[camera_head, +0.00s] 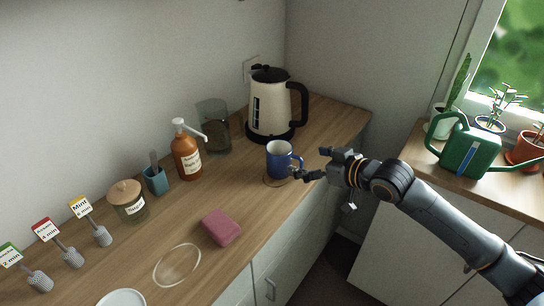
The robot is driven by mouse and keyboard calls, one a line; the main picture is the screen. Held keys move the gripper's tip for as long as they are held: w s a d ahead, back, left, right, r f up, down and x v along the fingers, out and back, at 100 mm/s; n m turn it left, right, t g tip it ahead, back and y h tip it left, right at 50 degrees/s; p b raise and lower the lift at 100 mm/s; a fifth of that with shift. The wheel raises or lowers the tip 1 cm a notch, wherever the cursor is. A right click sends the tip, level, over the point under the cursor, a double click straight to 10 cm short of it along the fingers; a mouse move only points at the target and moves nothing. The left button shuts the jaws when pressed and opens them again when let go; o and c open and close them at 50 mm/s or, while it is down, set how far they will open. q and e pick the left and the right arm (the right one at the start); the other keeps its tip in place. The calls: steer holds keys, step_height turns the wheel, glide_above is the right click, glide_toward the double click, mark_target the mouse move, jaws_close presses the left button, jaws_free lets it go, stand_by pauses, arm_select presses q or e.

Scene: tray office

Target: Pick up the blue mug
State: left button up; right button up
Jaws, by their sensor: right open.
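The blue mug (279,160) stands upright on the wooden counter, in front of the kettle. Its handle is on its right side, facing my right gripper. My right gripper (308,164) comes in from the right and is open, with its fingers close to the mug's handle. I cannot tell whether a finger touches the handle. My left gripper does not show.
A cream kettle (270,108) stands behind the mug. A brown pump bottle (186,157), a glass container (214,128) and a pink sponge (221,227) are to the left. A green watering can (470,150) stands on the right ledge. The counter's front edge runs below the gripper.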

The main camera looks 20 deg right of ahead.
mark_target(287, 155)
steer(key=x, duration=0.6)
steer(key=shift+w, duration=0.1)
steer(key=shift+w+a+f, duration=0.15)
steer(key=shift+w+a, duration=0.05)
steer(key=shift+w, duration=0.15)
steer(key=shift+w+a+f+p, duration=0.1)
steer(key=shift+w+f+p, duration=0.1)
steer(key=shift+w+p, duration=0.15)
steer(key=x, duration=0.4)
steer(key=shift+w+f+p, duration=0.25)
steer(key=shift+f+p, duration=0.05)
steer(key=shift+f, duration=0.05)
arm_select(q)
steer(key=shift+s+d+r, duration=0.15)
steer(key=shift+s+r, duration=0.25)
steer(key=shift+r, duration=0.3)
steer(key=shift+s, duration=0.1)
arm_select(e)
steer(key=shift+c, duration=0.5)
steer(key=shift+r, duration=0.1)
steer(key=c, duration=1.4)
